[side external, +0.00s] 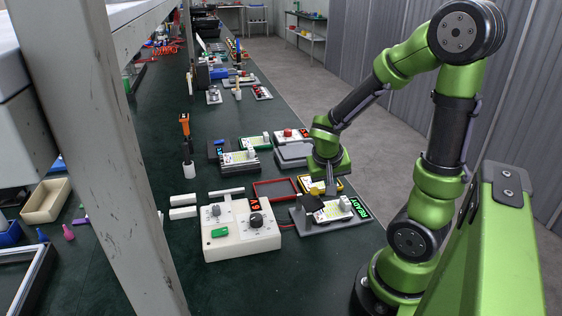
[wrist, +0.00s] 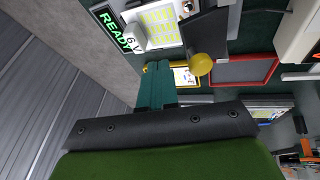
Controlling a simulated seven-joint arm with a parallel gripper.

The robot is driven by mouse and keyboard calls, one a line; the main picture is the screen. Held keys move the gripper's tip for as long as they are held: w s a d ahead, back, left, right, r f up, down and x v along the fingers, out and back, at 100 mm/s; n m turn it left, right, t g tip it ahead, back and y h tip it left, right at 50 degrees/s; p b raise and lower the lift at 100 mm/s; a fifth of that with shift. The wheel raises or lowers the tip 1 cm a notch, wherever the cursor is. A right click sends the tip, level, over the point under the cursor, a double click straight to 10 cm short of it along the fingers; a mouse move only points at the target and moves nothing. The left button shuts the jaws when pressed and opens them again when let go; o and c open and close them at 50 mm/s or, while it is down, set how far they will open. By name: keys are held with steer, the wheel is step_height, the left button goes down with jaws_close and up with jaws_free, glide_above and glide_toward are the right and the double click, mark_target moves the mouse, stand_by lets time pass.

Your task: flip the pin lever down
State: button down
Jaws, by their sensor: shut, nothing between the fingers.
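In the wrist view, a yellow ball knob (wrist: 201,64) sits at the end of a dark flat arm (wrist: 207,32), which looks like the pin lever. Beside it is a white panel with yellow cells (wrist: 160,25). My gripper (wrist: 157,68) is shut and empty; its teal fingers are left of the knob, apart from it in the picture. In the side view my gripper (side external: 331,190) is low over the back of a grey fixture plate (side external: 310,228) carrying the panel (side external: 330,212). The lever is hard to make out there, and its angle is unclear.
A READY display (side external: 357,207) stands at the fixture's right side. A white control box (side external: 240,238) with knobs and a red readout is to its left. A red frame (side external: 276,189) and a yellow-framed unit (side external: 309,184) lie just behind. Open green table lies in front.

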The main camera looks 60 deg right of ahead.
steer(key=shift+r, duration=0.15)
steer(key=shift+r, duration=0.65)
steer(key=s+r, duration=0.5)
steer(key=r, duration=0.7)
steer(key=shift+d, duration=0.45)
steer(key=shift+s, duration=0.1)
